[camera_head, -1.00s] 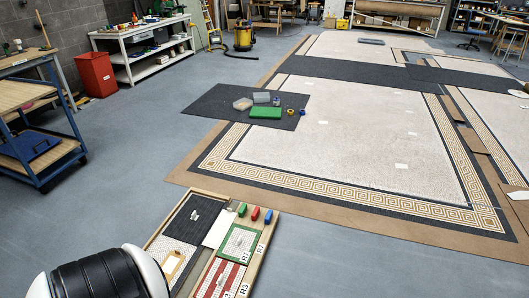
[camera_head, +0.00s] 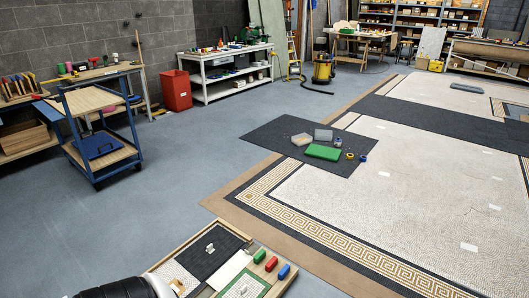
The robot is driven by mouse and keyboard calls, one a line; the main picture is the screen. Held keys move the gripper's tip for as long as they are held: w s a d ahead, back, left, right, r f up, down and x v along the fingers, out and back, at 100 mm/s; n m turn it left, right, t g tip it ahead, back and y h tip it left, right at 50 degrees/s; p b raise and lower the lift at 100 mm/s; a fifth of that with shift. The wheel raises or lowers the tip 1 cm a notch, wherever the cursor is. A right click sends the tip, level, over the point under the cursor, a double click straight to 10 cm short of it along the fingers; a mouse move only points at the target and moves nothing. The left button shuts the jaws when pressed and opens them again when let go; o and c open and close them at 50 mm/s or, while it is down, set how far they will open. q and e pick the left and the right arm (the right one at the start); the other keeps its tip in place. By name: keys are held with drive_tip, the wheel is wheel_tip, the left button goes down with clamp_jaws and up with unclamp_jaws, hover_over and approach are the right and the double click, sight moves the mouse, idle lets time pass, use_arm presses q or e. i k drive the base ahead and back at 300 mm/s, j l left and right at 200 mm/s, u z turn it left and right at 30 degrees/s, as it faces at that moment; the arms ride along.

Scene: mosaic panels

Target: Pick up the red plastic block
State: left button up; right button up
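A small red block (camera_head: 271,264) stands on the rim of the wooden mosaic tray (camera_head: 224,229) at the bottom of the head view. It sits between a green block (camera_head: 259,256) and a blue block (camera_head: 284,271), in a short row. The tray holds a dark panel with a small white piece, a pale panel and part of a green-framed panel. Its near part is cut off by the picture's bottom edge. A black and white part of my own body shows at the bottom left. Neither gripper is in the view.
A blue cart (camera_head: 101,137) stands at the left, and a red bin (camera_head: 176,90) stands by a white workbench (camera_head: 221,90). A dark mat (camera_head: 272,136) with a green case (camera_head: 323,152) lies on the mosaic floor. Grey floor is clear between cart and tray.

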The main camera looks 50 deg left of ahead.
sight(269, 266)
drive_tip(key=i+u, duration=0.3)
drive_tip(key=i, duration=0.45)
drive_tip(key=i+u, duration=0.3)
drive_tip(key=i, duration=0.45)
